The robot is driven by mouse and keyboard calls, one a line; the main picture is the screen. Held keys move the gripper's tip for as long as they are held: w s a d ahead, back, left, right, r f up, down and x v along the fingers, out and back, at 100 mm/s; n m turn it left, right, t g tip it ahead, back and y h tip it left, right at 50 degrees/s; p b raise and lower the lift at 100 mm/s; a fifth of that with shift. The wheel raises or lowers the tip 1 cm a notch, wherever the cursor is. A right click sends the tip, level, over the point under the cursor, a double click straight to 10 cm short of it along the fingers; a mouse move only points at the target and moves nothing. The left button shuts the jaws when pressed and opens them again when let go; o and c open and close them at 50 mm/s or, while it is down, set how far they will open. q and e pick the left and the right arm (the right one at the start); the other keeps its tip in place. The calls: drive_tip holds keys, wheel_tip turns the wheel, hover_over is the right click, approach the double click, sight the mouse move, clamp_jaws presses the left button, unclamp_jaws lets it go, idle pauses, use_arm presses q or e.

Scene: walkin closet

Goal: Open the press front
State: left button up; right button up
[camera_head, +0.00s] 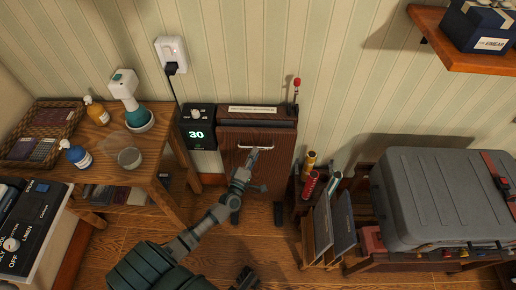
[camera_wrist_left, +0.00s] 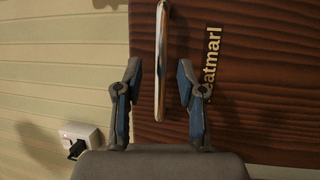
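The press (camera_head: 258,140) is a dark wooden trouser press standing against the wall, its front upright and apparently shut. A pale bar handle (camera_head: 256,148) runs across the upper front. A dark part at the bottom edge, perhaps my right gripper (camera_head: 247,278), is too cut off to read.
A black box reading 30 (camera_head: 198,132) adjoins the press on the left. A wooden table (camera_head: 150,160) with bottles and a steamer stands further left. A rack with rolled tubes (camera_head: 310,185) and a grey suitcase (camera_head: 430,190) stand right. Floor before the press is mostly clear.

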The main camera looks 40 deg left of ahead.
use_arm(q)
drive_tip(key=w+a, duration=0.2)
drive_tip(key=w, duration=0.1)
drive_tip(key=shift+w, duration=0.15)
drive_tip(key=shift+d+r, duration=0.15)
drive_tip(key=shift+d, duration=0.05)
drive_tip(key=shift+d+r, duration=0.1)
drive_tip(key=shift+d, duration=0.2)
clamp_jaws()
